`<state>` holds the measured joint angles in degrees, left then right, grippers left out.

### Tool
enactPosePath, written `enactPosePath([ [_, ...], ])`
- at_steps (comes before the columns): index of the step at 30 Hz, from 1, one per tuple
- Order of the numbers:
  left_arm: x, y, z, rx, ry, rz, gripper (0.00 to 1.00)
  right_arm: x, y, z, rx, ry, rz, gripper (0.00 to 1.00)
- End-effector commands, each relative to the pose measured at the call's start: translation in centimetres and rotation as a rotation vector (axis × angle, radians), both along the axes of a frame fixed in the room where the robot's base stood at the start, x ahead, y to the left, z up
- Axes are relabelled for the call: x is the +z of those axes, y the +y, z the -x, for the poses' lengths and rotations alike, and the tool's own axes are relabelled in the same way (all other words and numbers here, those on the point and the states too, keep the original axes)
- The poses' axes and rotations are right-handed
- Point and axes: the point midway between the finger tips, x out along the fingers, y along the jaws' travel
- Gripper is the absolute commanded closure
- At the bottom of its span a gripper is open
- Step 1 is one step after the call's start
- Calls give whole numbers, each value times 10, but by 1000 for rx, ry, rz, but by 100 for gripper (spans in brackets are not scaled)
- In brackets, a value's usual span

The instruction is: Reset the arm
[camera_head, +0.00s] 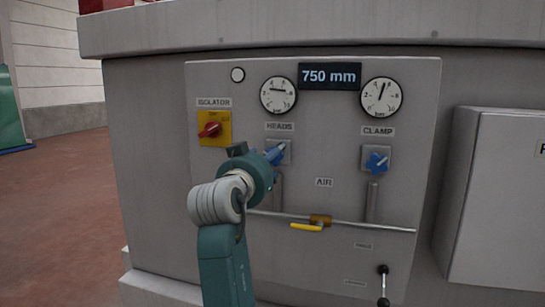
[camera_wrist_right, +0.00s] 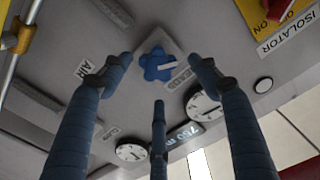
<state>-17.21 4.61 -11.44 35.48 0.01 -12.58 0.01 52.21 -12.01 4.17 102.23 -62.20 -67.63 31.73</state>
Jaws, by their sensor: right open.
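My right gripper (camera_head: 274,157) is in front of the HEADS knob on the grey control panel (camera_head: 325,95), its arm rising from the bottom of the head view. In the right wrist view the gripper (camera_wrist_right: 160,78) is open, with its blue fingers spread and nothing between them. The blue lobed HEADS knob (camera_wrist_right: 158,65) shows ahead of the fingers, between the two upper tips. In the head view the gripper partly hides this knob; I cannot tell whether any finger touches it. My left gripper is in neither view.
The panel carries a red ISOLATOR switch (camera_head: 210,129), a blue CLAMP knob (camera_head: 376,161), two gauges, a "750 mm" display (camera_head: 329,76) and a yellow AIR valve handle (camera_head: 307,227). A black-knobbed lever (camera_head: 383,270) is lower right. A grey box (camera_head: 500,200) juts out at right. Open floor lies left.

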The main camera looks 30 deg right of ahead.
Motion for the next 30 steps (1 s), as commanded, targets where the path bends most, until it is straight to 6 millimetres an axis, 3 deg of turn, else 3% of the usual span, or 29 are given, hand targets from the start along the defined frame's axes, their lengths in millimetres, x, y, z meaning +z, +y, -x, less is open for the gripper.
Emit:
enactPosePath([
  [6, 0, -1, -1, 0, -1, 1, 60, 0, 17, 15, 0, -1, 0, 39],
  [23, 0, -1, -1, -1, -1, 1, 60, -1, 19, 16, 0, 2, 1, 39],
  [26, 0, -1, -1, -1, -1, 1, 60, -14, 23, 5, 21, 35, 19, 39],
  [29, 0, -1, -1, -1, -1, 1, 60, -50, 36, -21, 76, 116, 60, 39],
  [30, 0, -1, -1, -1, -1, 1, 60, -71, 43, -34, 108, 161, 81, 39],
])
